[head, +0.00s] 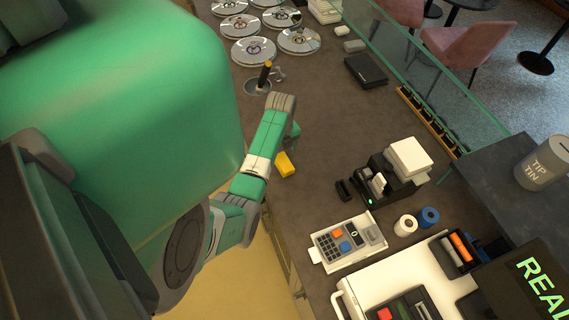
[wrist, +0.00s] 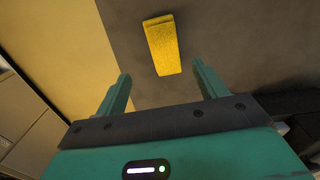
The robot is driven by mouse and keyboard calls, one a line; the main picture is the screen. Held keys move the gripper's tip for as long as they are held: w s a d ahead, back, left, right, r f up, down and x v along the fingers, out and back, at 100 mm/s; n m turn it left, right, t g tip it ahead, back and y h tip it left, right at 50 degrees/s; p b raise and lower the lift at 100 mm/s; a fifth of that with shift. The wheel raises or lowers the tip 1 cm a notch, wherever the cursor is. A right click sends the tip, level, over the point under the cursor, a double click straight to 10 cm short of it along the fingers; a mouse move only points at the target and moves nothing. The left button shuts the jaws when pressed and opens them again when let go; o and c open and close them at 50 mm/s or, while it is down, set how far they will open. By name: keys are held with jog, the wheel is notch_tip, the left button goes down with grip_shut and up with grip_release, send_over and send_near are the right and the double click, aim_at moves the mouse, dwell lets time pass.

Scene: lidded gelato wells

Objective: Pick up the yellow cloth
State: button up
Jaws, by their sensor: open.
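The yellow cloth (head: 285,163) is a small folded block on the brown counter (head: 318,130), close to the counter's left edge. In the wrist view the yellow cloth (wrist: 162,46) lies flat ahead of my gripper (wrist: 163,85), roughly centred between the two green fingers and beyond their tips. The fingers are apart with nothing between them.
Several round metal lids (head: 254,51) and a dipper well with a dark-handled tool (head: 265,76) are farther back. A card terminal (head: 347,243), a printer (head: 388,175) and tape rolls (head: 429,216) stand to the front right.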

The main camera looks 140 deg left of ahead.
aim_at(283, 162)
jog(key=f, duration=0.7)
jog(key=shift+a+f, duration=0.15)
jog(key=shift+a, duration=0.15)
jog(key=c, duration=1.1)
